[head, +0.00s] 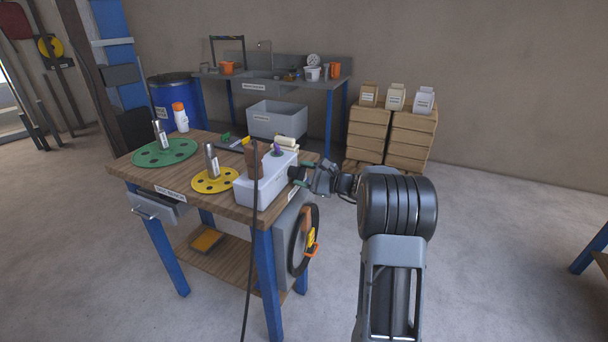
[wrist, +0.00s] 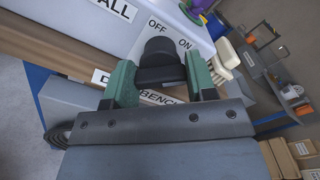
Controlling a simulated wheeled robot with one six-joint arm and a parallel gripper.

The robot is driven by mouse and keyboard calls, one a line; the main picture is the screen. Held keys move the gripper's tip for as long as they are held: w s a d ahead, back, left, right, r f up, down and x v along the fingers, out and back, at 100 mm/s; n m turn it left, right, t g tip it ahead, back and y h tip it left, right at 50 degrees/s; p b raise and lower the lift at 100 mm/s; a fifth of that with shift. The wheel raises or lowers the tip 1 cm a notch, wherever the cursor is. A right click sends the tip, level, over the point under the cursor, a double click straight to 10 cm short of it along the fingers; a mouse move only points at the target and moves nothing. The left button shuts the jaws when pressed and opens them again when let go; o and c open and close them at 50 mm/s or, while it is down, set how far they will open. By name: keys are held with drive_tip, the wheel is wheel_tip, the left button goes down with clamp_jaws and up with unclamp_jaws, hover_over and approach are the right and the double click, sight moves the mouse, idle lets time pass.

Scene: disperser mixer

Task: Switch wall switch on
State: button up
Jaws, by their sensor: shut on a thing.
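The knob is hidden there by my gripper. I cannot tell for sure which mark the knob points to.
The bench (head: 183,184) also holds a green disc (head: 150,157), a yellow disc (head: 205,186) and a white bottle (head: 180,117).

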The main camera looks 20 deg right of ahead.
drive_tip(key=o, duration=0.9)
drive_tip(key=shift+o, duration=0.2)
drive_tip(key=v, duration=1.4)
drive_tip(key=shift+p, duration=0.4)
drive_tip(key=shift+w, duration=0.15)
